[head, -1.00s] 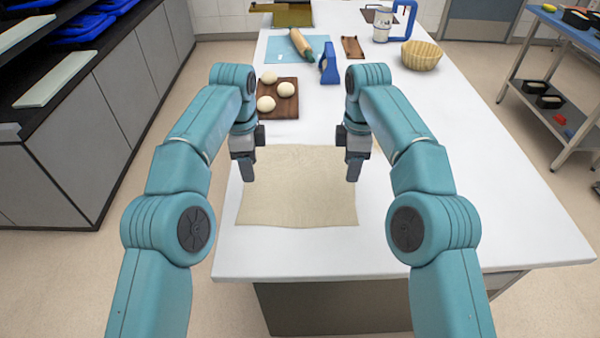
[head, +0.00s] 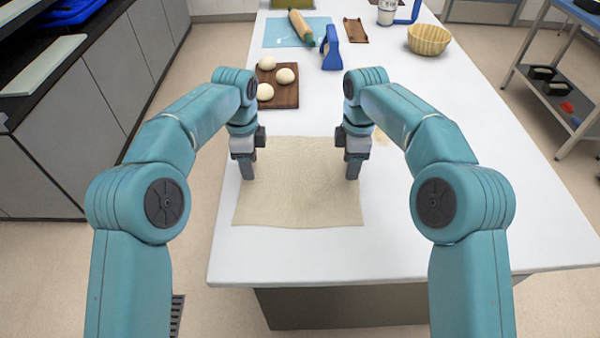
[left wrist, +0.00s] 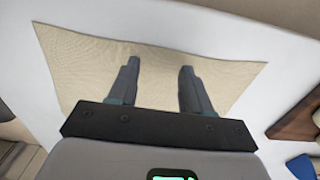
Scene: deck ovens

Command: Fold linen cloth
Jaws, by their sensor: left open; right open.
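The beige linen cloth (head: 298,195) lies flat and unfolded near the front edge of the white table. It also shows in the left wrist view (left wrist: 155,75), spread out beyond the fingers. My left gripper (head: 247,178) is open above the cloth's left part. Its two parted fingers (left wrist: 157,85) have nothing between them in the left wrist view. My right gripper (head: 352,178) is open above the cloth's right edge. I cannot tell how high either gripper is above the cloth.
A wooden board (head: 287,96) with three dough balls stands behind the cloth. Farther back are a blue tool (head: 330,52), a rolling pin (head: 301,28) on a light blue mat (head: 275,33), and a wicker basket (head: 429,40). The white tabletop (head: 470,180) is clear to the right.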

